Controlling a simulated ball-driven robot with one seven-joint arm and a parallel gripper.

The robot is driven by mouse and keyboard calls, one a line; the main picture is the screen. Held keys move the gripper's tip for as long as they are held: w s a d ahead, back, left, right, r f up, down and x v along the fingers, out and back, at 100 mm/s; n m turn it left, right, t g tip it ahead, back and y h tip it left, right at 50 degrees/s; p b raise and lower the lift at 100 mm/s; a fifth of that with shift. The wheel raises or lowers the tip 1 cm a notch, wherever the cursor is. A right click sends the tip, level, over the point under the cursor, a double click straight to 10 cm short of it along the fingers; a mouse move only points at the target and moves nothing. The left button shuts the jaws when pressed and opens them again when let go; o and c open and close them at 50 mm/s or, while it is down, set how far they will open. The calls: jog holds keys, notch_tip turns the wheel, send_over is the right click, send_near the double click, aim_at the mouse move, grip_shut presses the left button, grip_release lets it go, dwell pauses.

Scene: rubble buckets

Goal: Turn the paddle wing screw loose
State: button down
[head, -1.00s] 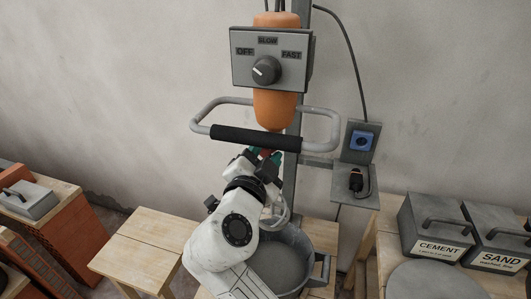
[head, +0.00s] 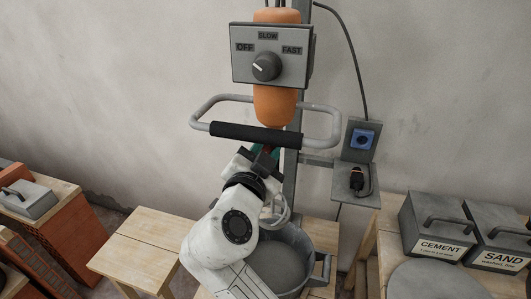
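My gripper (head: 262,160) is in the middle of the head view, just under the black grip bar of the mixer handle (head: 256,136). It reaches up to the shaft below the orange mixer motor (head: 274,105). A small red part and a teal part show at its fingers, mostly hidden behind them and the bar. The wing screw cannot be made out, and I cannot tell whether the fingers are shut on it. The grey paddle (head: 279,211) hangs below, partly hidden by my arm, over the bucket (head: 285,262) with grey contents.
A plug (head: 356,179) lies on a shelf below a blue socket (head: 363,139). Cement (head: 437,228) and sand (head: 498,238) boxes stand right. A wooden table (head: 145,247) on the left is bare.

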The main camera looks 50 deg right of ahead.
jog(key=shift+w+n, duration=0.1)
jog(key=shift+n, duration=4.1)
jog(key=c, duration=0.9)
grip_release()
jog(key=b+v, duration=0.2)
jog(key=v, duration=0.9)
